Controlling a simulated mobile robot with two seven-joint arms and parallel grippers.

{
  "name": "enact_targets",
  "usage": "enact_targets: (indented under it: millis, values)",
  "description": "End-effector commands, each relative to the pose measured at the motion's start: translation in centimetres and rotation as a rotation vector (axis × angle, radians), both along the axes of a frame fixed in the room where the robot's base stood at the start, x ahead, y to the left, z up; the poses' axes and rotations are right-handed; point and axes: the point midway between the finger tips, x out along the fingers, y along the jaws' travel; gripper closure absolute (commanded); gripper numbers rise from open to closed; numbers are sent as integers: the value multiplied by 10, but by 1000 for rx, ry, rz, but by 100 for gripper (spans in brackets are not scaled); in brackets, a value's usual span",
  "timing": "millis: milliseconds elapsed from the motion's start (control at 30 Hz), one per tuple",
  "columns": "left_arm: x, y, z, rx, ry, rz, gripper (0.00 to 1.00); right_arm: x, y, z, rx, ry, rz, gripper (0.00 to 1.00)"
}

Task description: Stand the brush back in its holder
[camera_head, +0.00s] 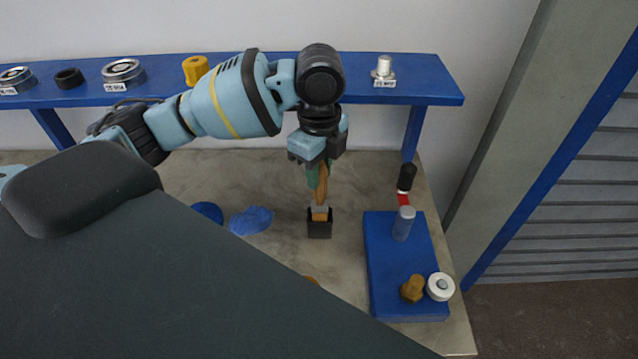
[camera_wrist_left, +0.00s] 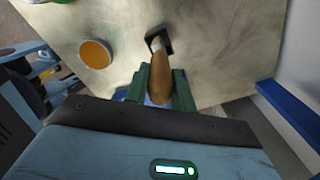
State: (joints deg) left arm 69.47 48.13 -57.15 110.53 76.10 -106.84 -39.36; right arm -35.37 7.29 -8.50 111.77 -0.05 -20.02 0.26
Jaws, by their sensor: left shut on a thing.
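The brush (camera_head: 322,188) has a brown wooden handle and a light grey band near its lower end. My left gripper (camera_head: 316,172) is shut on the handle, with green fingers on either side of it, and holds the brush roughly upright, head down. The holder (camera_head: 319,230) is a small black open-topped box on the table. The brush's lower end is at the holder's mouth; how deep it reaches is hidden. In the left wrist view, the handle (camera_wrist_left: 161,78) runs between the fingers towards the black holder (camera_wrist_left: 166,41). My right gripper is not in view.
A blue board (camera_head: 385,285) at the right bears a grey cylinder (camera_head: 403,224), a brass bolt (camera_head: 413,289) and a white round part (camera_head: 440,287). A blue cloth (camera_head: 251,220) lies left of the holder. An orange-topped round thing (camera_wrist_left: 95,53) stands nearby. A blue shelf (camera_head: 430,92) runs behind.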

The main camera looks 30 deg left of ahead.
Motion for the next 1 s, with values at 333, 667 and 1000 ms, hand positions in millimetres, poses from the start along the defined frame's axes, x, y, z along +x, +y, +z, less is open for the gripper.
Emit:
enact_targets:
  millis: [333, 667, 1000]
  values:
    - [-1, 0, -36, 1, 1, 0, 98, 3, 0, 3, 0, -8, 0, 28]
    - [0, 0, -39, 0, 1, 0, 98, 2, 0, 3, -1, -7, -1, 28]
    - [0, 0, -40, 0, 1, 0, 53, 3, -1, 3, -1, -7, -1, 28]
